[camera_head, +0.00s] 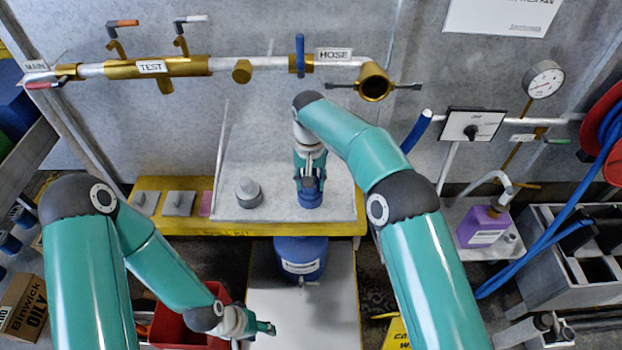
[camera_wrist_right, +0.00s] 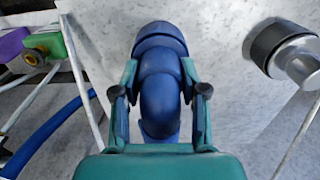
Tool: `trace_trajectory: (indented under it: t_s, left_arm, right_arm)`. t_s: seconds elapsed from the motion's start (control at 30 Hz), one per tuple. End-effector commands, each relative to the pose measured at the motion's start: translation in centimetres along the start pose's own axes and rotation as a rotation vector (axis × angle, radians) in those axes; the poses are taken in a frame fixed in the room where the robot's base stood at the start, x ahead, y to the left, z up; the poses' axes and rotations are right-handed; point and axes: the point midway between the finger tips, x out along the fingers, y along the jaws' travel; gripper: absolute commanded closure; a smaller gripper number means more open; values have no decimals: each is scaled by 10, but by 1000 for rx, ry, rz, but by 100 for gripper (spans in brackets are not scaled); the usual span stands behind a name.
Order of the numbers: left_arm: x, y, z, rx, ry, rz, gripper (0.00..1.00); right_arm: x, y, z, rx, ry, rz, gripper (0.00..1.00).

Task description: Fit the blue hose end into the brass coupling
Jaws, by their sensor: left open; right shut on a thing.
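The brass coupling (camera_head: 374,82) is a round socket with side handles at the right end of the wall pipe, its mouth facing outward and empty. My right gripper (camera_head: 310,185) is shut on a bent blue piece (camera_head: 310,200), which looks like the blue hose end, over the grey tray, below and left of the coupling. In the right wrist view the blue hose end (camera_wrist_right: 160,85) shows a wide collar and sits between both fingers. A blue hose (camera_head: 416,131) runs behind my right arm; its join to the held piece is hidden. My left gripper (camera_head: 262,328) is open and low, away from the coupling.
The grey tray (camera_head: 340,208) on the yellow bench holds a metal cylinder (camera_head: 248,192). A blue drum (camera_head: 300,257) stands below. A purple jug (camera_head: 484,226), a switch panel (camera_head: 472,125) and a red hose reel (camera_head: 597,115) are at right. A red bin (camera_head: 180,325) is near my left gripper.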

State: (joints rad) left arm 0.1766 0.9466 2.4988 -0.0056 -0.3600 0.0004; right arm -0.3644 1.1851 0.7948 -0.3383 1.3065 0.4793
Motion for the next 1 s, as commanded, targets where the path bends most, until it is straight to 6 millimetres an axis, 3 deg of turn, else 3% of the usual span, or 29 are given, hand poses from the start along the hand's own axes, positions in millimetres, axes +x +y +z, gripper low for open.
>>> trace_trajectory:
  t_s: [0.53,1.0]
  left_arm:
    - [-23,8,0,0,0,0,54]
    - [-19,7,0,0,0,0,54]
  right_arm:
    - [-30,-1,-1,0,3,-1,90]
    - [-51,-1,0,-2,3,-1,90]
